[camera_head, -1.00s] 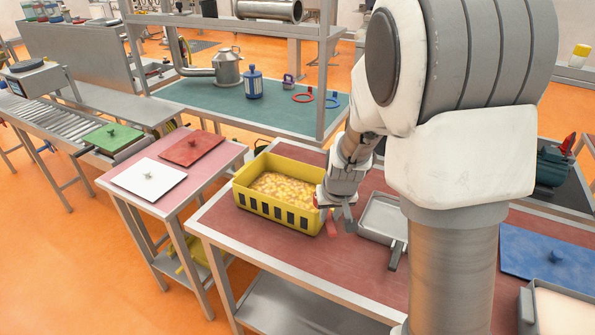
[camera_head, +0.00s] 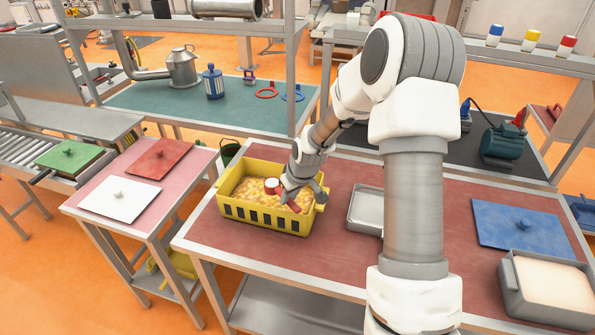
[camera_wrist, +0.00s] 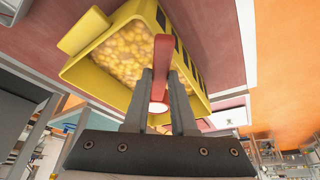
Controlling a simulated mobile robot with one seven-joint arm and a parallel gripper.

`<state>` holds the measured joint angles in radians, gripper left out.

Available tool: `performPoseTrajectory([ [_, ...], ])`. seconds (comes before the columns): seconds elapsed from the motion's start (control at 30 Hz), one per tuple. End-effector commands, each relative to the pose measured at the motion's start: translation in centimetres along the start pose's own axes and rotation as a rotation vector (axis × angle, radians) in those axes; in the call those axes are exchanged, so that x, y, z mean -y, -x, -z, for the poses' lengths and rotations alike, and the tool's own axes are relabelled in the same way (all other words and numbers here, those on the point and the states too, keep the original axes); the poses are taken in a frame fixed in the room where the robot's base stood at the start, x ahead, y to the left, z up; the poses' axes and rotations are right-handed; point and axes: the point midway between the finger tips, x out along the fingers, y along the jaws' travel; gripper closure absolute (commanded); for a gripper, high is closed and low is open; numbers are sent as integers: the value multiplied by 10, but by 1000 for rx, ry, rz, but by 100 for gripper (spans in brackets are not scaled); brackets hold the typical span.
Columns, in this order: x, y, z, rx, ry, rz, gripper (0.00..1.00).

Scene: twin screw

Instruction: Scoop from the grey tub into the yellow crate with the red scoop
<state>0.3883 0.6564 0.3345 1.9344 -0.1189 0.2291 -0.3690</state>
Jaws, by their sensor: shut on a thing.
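The yellow crate (camera_head: 262,226) stands on the red-topped table and holds yellow lumps; it also shows in the wrist view (camera_wrist: 84,69). My gripper (camera_head: 293,196) is over the crate's right part. It is shut on the red scoop (camera_head: 293,206), whose red handle shows between the fingers (camera_wrist: 170,108) in the wrist view (camera_wrist: 163,58). A round red-and-white end of it shows over the lumps in the head view. I cannot tell whether it touches them or carries anything. The grey tub (camera_head: 513,292), with pale contents, stands at the table's front right.
A shallow grey tray (camera_head: 365,208) lies right of the crate, partly behind my arm. A blue lidded board (camera_head: 530,228) lies behind the tub. White (camera_head: 119,199) and red (camera_head: 160,158) lids lie on the left side table. Red tabletop is clear between crate and tray.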

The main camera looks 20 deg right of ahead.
Motion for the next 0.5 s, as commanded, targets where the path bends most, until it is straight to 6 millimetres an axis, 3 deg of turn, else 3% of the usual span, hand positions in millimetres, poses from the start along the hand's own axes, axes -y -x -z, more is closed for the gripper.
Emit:
performPoseTrajectory([
  [0.1,-24,-3,18,-11,51,26,100],
  [0.3,-52,-6,37,-20,97,41,100],
  [0.5,-57,-6,41,-19,118,24,100],
])
